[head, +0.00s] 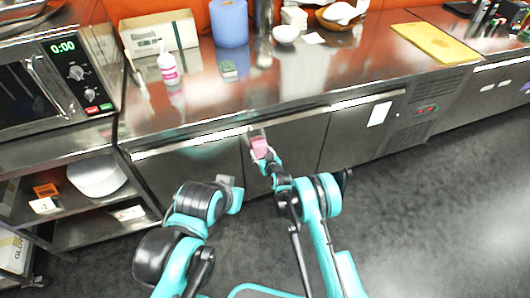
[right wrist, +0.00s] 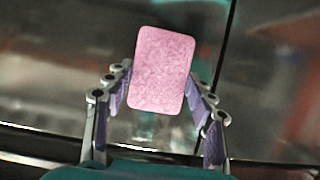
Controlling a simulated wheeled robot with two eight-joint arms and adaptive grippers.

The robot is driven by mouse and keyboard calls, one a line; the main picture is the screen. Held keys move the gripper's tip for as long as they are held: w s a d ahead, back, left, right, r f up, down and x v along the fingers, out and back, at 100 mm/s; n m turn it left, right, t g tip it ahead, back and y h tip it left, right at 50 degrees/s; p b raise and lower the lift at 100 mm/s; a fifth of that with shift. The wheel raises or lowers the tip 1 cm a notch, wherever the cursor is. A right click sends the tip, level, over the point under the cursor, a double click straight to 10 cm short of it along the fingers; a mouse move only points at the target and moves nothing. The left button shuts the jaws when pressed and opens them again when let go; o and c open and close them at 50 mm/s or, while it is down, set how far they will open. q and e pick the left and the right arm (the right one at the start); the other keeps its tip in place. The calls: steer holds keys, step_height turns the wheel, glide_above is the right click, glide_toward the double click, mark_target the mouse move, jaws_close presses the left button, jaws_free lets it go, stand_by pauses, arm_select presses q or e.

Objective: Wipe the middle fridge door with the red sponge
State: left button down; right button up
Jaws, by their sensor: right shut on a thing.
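The sponge (head: 259,147) looks pink and is held in my right gripper (head: 262,156). In the right wrist view the sponge (right wrist: 163,70) stands between the two fingers, its broad face toward the camera. The middle fridge door (head: 300,150) is a steel panel under the counter. The sponge is at the upper left part of this door, close to the seam with the left door (head: 190,175). I cannot tell if it touches the steel. My left gripper (head: 231,187) is low in front of the left door, near the seam; its fingers are unclear.
A microwave (head: 60,75) stands at left. The right door (head: 360,130) bears a white sheet. The floor (head: 430,220) at right is clear.

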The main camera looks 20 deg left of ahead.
steer(key=shift+s+a, duration=0.15)
steer(key=shift+a, duration=0.05)
steer(key=shift+s+d, duration=0.25)
steer(key=shift+s, duration=0.25)
steer(key=s+d, duration=0.1)
steer(key=s, duration=0.1)
steer(key=s+d, duration=0.1)
steer(key=d, duration=0.1)
steer(key=shift+s, duration=0.35)
